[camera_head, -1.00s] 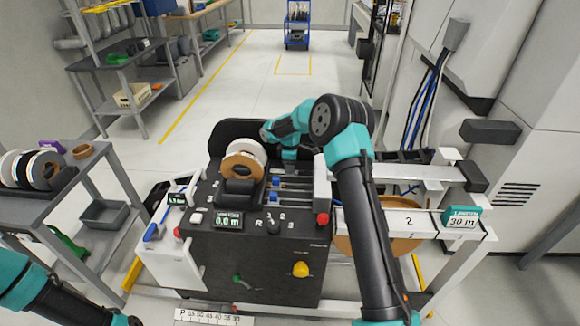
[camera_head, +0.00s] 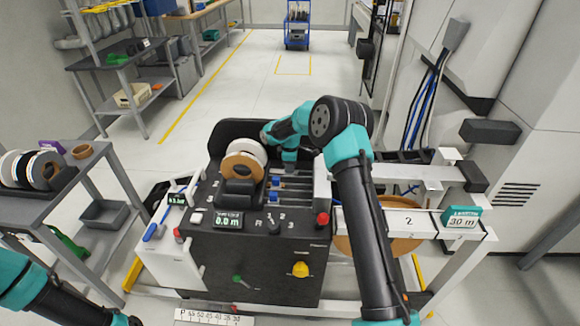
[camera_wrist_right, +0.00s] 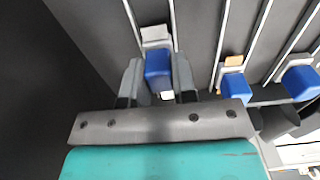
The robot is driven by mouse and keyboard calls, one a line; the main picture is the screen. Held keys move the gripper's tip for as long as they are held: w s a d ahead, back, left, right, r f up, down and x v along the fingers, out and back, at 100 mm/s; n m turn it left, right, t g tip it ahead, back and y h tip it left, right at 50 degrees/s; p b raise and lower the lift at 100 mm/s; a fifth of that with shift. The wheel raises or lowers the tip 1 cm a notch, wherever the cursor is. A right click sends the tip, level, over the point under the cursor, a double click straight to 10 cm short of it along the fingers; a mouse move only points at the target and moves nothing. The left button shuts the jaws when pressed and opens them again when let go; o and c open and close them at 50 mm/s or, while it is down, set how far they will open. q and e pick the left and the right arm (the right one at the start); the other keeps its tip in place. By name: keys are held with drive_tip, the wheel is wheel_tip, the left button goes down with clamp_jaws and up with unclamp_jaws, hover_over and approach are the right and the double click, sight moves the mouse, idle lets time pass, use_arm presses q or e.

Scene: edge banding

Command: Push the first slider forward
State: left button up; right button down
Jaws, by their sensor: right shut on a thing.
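The black machine (camera_head: 205,268) has a row of sliders with blue knobs on its top. In the right wrist view, the first slider's blue knob (camera_wrist_right: 158,66) sits between the two grey fingers of my right gripper (camera_wrist_right: 158,82), which is shut on it. Two more blue knobs, the second (camera_wrist_right: 234,87) and the third (camera_wrist_right: 300,82), stand free to the right on their rails. In the head view two knobs show, one (camera_head: 275,181) above the other (camera_head: 273,196); my right fingertips are hidden behind the machine's top parts. My left gripper is out of view; only its arm shows at lower left.
White and brown tape rolls (camera_head: 243,160) stand left of the sliders. A red button (camera_head: 322,219) and a yellow knob (camera_head: 300,269) are on the machine. A cart with rolls (camera_head: 45,170) stands left; a white rail (camera_head: 410,222) extends right.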

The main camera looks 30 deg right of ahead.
sight(302, 175)
drive_tip(key=shift+s+d, duration=0.6)
drive_tip(key=shift+d, duration=0.4)
drive_tip(key=shift+s+d, duration=0.6)
drive_tip(key=shift+d, duration=0.35)
drive_tip(key=c, duration=0.9)
unclamp_jaws()
drive_tip(key=shift+d, duration=0.1)
wheel_tip(302, 175, up, 17)
drive_tip(key=shift+r, duration=0.2)
